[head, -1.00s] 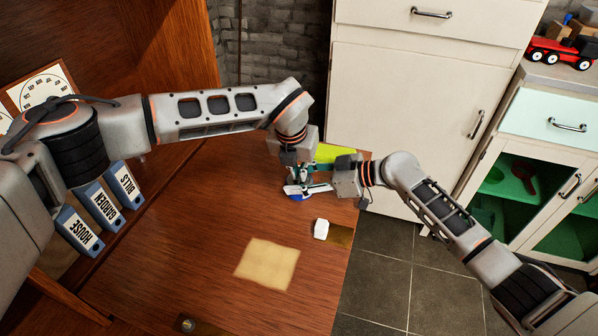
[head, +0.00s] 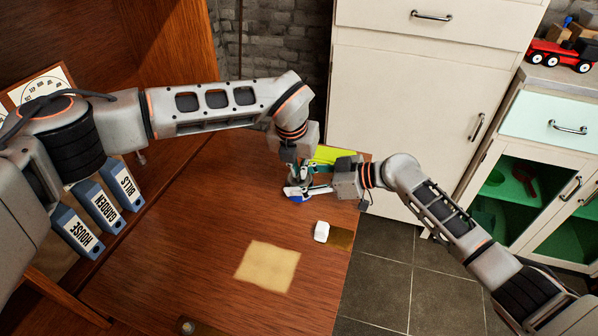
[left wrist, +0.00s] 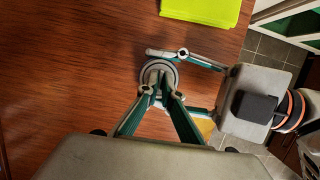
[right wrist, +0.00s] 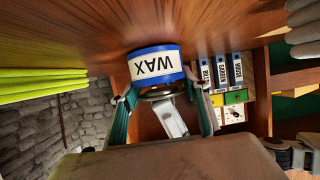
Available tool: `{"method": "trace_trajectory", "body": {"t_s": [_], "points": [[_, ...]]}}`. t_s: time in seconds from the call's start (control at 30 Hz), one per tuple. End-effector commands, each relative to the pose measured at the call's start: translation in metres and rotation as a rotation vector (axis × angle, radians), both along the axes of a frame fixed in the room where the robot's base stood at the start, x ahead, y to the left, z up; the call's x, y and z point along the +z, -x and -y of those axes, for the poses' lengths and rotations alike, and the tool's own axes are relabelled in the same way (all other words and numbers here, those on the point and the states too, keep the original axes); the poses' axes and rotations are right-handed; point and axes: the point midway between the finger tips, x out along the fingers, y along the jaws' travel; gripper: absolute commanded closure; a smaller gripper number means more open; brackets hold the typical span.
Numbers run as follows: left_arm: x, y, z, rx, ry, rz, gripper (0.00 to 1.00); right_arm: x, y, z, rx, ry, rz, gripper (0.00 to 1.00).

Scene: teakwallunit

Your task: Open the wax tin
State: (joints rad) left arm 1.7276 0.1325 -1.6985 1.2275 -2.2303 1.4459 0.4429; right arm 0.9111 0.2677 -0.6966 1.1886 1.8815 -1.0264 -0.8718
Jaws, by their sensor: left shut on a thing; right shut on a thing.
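The wax tin (right wrist: 153,63) is blue with a white WAX label, upside down in the right wrist view. It stands on the brown desktop; a bit of its blue shows in the head view (head: 296,198). My right gripper (right wrist: 163,92) is shut on the tin from the side, one finger on each side. My left gripper (left wrist: 158,88) points down from above and is shut on the round grey lid (left wrist: 149,69). The lid is at the tin's top; I cannot tell whether there is a gap between them. In the head view the grippers hide most of the tin.
A yellow-green stack (head: 327,153) lies just behind the tin. A white object (head: 321,231) and a tan cloth (head: 267,265) lie in front on the desktop (head: 200,230). Folders (head: 103,208) stand at the left. A white cabinet (head: 420,110) stands behind the desk's right edge.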

Motion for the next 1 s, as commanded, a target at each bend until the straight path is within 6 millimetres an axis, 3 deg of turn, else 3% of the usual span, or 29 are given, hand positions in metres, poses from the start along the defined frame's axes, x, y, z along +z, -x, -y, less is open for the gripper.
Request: {"method": "trace_trajectory", "body": {"t_s": [0.03,0.5,0.83,1.0], "points": [[0.007,0.000,0.002,-0.001,0.005,0.003,1.00,-0.009,0.000,0.006,-0.005,0.017,-0.007,0.93],[0.008,0.000,0.001,0.000,0.003,0.000,1.00,-0.009,0.001,0.004,-0.002,0.013,-0.008,0.93],[0.042,0.000,0.001,-0.001,0.002,0.001,1.00,-0.009,0.002,0.002,0.001,0.011,-0.007,0.93],[0.044,0.001,0.001,-0.001,0.002,-0.002,1.00,-0.008,0.002,0.002,0.001,0.010,-0.007,0.93]]}}
